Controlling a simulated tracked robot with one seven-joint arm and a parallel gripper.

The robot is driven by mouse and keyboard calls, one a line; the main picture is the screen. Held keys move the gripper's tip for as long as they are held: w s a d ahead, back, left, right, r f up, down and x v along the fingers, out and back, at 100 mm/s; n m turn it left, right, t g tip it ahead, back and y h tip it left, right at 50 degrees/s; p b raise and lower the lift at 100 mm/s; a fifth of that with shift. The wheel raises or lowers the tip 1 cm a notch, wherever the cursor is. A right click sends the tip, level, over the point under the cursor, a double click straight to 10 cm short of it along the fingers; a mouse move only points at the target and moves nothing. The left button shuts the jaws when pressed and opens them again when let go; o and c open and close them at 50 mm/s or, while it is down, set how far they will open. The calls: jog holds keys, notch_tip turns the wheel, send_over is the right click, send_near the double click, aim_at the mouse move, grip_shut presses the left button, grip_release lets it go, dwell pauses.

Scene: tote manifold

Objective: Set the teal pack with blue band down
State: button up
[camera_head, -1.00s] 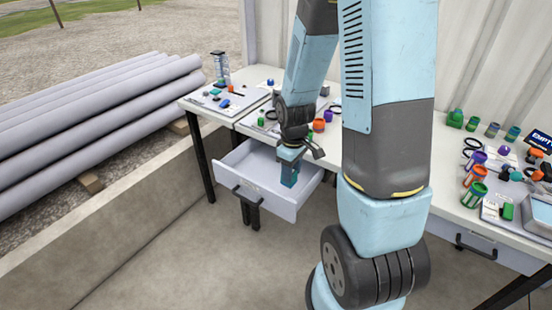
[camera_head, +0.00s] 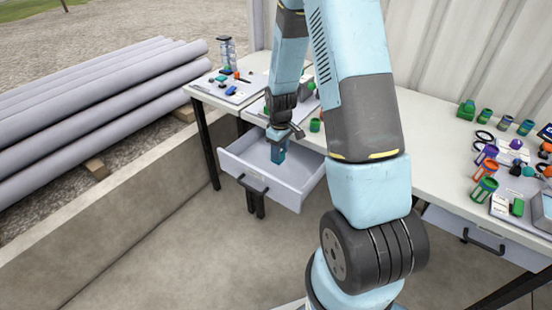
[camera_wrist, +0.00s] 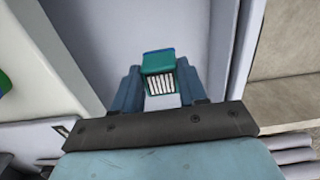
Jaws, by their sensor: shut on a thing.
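The teal pack with blue band (camera_wrist: 158,62) is between my gripper's fingers in the wrist view, with a striped white label facing the camera and a blue edge at its far end. My gripper (camera_head: 278,152) is shut on it and points down over the open drawer (camera_head: 308,186). In the wrist view my gripper (camera_wrist: 160,88) has a finger on each side of the pack, and the pale drawer floor (camera_wrist: 186,20) lies beyond it. The pack is small and mostly hidden by the fingers in the head view. I cannot tell whether it touches the drawer floor.
The drawer hangs out from a white worktable (camera_head: 420,148) carrying trays and small coloured items. A green cup (camera_head: 315,125) stands near the table edge behind the drawer. Grey pipes (camera_head: 100,95) lie left beyond a low concrete wall (camera_head: 110,200). The visible drawer floor looks empty.

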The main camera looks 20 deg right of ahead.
jog(key=shift+w+f, duration=1.05)
jog(key=shift+f, duration=0.25)
notch_tip(320, 180, down, 3)
jog(key=shift+w+f, duration=0.15)
jog(key=o, duration=1.1)
